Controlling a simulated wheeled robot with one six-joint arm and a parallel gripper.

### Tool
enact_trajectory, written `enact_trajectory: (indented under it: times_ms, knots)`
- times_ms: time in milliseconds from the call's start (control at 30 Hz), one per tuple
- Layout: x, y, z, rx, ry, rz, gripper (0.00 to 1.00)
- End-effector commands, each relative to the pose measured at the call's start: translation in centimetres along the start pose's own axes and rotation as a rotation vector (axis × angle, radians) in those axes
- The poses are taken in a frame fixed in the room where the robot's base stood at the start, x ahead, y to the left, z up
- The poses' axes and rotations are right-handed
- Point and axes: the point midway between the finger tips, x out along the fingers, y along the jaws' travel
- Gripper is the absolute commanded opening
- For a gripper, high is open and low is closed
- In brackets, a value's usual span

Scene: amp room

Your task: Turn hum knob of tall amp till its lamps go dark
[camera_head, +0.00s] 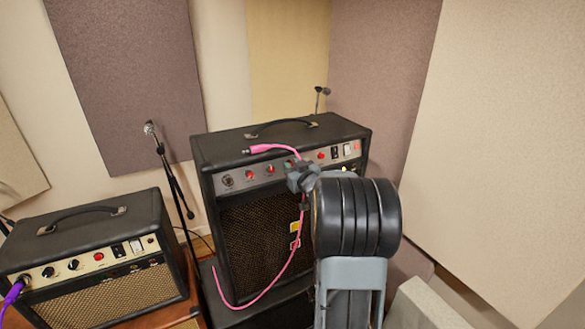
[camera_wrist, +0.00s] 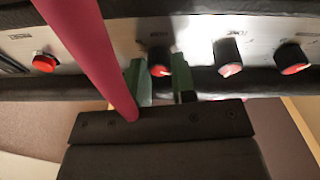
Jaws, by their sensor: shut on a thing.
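The tall amp (camera_head: 212,160) is a black cabinet standing in the middle of the head view, with a silver control panel across its upper front. My gripper (camera_head: 302,176) is at this panel. In the wrist view, my gripper's green fingers (camera_wrist: 163,82) are shut on a dark knob with a red face (camera_wrist: 159,62). Two more knobs, one with a pale face (camera_wrist: 230,56) and one with a red face (camera_wrist: 292,58), sit to its right. A round red lamp or button (camera_wrist: 44,63) is at the left. The labels are too small to read, and I cannot tell whether the lamps are lit.
A pink cable (camera_head: 280,272) lies over the amp's top and hangs down its front; it crosses close to my gripper in the wrist view (camera_wrist: 92,48). A shorter amp (camera_head: 100,225) with a purple cable (camera_head: 14,290) stands left. A microphone stand (camera_head: 172,180) is between the amps.

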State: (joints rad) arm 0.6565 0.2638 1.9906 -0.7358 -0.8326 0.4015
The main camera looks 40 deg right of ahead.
Motion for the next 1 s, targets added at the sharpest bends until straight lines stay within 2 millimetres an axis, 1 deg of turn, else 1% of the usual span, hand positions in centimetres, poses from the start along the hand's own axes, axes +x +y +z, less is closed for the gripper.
enact_trajectory:
  times_ms: [67, 133, 300, 400, 500, 733, 767, 1000]
  knots:
    - [-0.01, 0.0, 0.0, 0.005, 0.0, 0.001, 0.01]
    - [0.0, -0.07, -0.02, 0.049, -0.002, 0.009, 0.01]
    - [0.0, -0.13, -0.08, 0.264, -0.009, 0.053, 0.01]
    - [0.01, -0.13, -0.08, 0.348, -0.012, 0.07, 0.01]
    - [0.0, -0.12, -0.04, 0.379, -0.012, 0.077, 0.01]
    - [0.0, -0.11, -0.03, 0.378, -0.012, 0.077, 0.01]
    - [0.0, -0.11, -0.03, 0.378, -0.012, 0.077, 0.27]
    - [0.0, -0.11, -0.03, 0.377, -0.012, 0.077, 0.49]
